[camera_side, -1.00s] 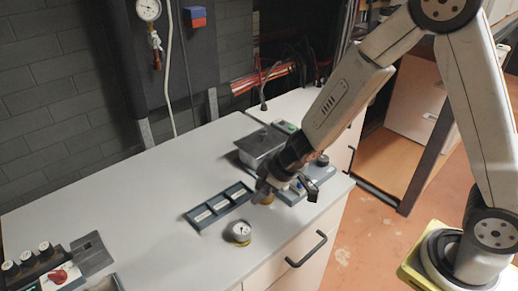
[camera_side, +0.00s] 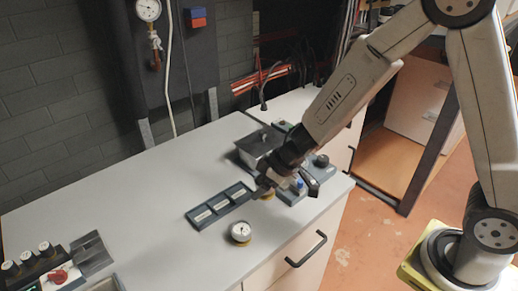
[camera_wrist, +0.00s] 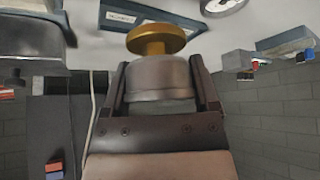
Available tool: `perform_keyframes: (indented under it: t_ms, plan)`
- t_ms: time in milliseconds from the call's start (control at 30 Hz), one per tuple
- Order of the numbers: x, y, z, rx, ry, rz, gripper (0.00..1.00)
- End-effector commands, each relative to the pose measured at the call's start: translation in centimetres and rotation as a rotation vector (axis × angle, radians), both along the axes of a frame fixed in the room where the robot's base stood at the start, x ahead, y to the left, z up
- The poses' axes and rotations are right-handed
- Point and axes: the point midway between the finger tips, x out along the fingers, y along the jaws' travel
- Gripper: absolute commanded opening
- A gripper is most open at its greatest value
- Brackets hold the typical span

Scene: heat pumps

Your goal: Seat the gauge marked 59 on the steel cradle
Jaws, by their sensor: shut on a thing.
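My gripper (camera_wrist: 160,85) is shut around a gauge (camera_wrist: 160,78), a grey cylinder with a brass foot. The foot points away from the wrist. In the side view my gripper (camera_side: 273,188) is over the counter beside the slotted tray, with a bit of the brass (camera_side: 267,195) visible. The number on the held gauge is hidden. A second gauge (camera_side: 240,231), white-faced with a brass base, stands on the counter; part of its dial shows in the wrist view (camera_wrist: 222,4). Its marking is too small to read. I cannot tell which thing is the steel cradle.
A dark tray (camera_side: 200,215) with three labelled slots lies on the counter (camera_side: 150,190). A grey metal box (camera_side: 257,149) stands behind my gripper. At the left are a dark grey plate (camera_side: 91,252) and a panel with a red knob (camera_side: 58,277). The counter's middle is clear.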

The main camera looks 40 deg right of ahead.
Motion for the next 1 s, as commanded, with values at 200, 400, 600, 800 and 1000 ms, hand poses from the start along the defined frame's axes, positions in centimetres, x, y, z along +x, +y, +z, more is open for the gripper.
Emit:
perform_keyframes:
  t_ms: [200,400,600,800,1000]
  plan:
    - [0.4,-0.5,0.0,0.002,-0.004,-0.001,0.01]
    - [1.8,-2.7,0.0,0.005,-0.012,-0.003,0.01]
    - [3.5,-6.3,-0.1,0.006,-0.017,-0.004,0.01]
    - [4.5,-9.9,-0.3,0.002,-0.011,-0.003,0.01]
    - [4.8,-11.8,-0.4,-0.001,-0.003,-0.001,0.01]
